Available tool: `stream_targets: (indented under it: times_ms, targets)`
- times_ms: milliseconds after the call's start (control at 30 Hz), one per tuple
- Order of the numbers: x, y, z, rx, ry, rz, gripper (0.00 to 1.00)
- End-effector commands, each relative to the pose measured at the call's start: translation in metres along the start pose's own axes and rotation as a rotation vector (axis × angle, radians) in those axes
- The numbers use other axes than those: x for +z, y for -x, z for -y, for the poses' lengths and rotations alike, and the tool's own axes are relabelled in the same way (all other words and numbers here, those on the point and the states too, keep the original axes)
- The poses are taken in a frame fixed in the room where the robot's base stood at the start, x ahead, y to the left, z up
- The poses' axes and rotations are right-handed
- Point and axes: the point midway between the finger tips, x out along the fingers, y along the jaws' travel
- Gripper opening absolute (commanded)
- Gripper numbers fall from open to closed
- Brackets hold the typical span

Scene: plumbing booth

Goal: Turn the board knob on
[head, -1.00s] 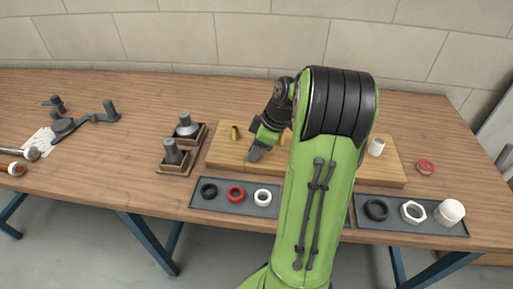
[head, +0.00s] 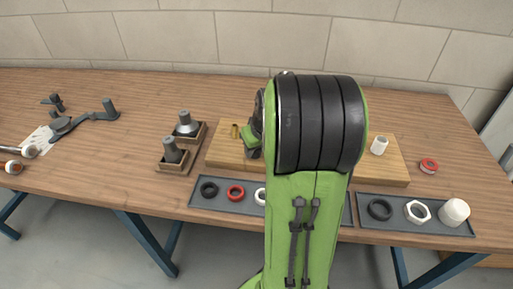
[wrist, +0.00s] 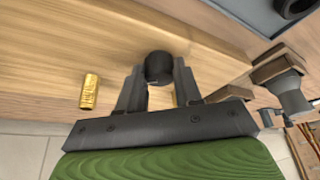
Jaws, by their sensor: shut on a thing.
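The wooden board (head: 225,153) lies on the workbench and fills much of the wrist view (wrist: 62,45). A dark, round knob (wrist: 159,65) shows at the board in the wrist view. My gripper (wrist: 160,76) has one finger on each side of this knob and is shut on it. Whether the knob is turned cannot be read from its plain dark face. In the head view my arm hides the knob and most of the gripper.
A brass fitting (wrist: 90,91) stands on the board beside my gripper. A white cylinder (head: 379,145) stands at the board's right. Trays with rings (head: 225,203) and a nut (head: 417,211) lie in front. Two grey fittings in wooden holders (head: 172,152) stand left of the board.

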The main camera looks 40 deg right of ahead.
Motion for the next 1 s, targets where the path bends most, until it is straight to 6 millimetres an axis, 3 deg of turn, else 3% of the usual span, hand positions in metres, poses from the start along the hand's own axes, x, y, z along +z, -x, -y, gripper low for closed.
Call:
stream_targets:
  times_ms: [500,1000]
  targets:
    - [-0.0015,0.0003,0.0035,0.170,-0.408,-0.002,0.04]
    - [-0.0013,-0.0003,0.0037,0.240,-0.580,0.001,0.04]
